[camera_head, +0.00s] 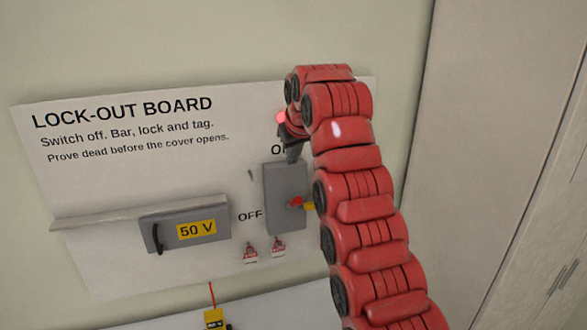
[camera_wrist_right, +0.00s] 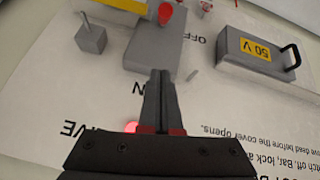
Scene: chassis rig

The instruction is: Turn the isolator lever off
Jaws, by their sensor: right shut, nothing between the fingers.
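The grey isolator box (camera_head: 285,180) is on the white lock-out board, right of the "50 V" cover. Its "ON" label is partly hidden by my right gripper, and "OFF" is at its lower left. A red knob (camera_head: 296,201) and a yellow part (camera_head: 309,206) show at its lower right, partly behind my arm. In the wrist view the box (camera_wrist_right: 157,42), red knob (camera_wrist_right: 165,13) and yellow bar (camera_wrist_right: 118,5) are beyond the fingertips. I cannot tell the lever's exact position. My right gripper (camera_head: 291,157) is shut and empty by the box's upper end. My left gripper is out of view.
A grey "50 V" cover (camera_head: 185,225) with a black handle is at left on the board (camera_head: 100,180). Two red-and-white tags (camera_head: 264,250) hang below the box. A yellow meter (camera_head: 214,318) is below.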

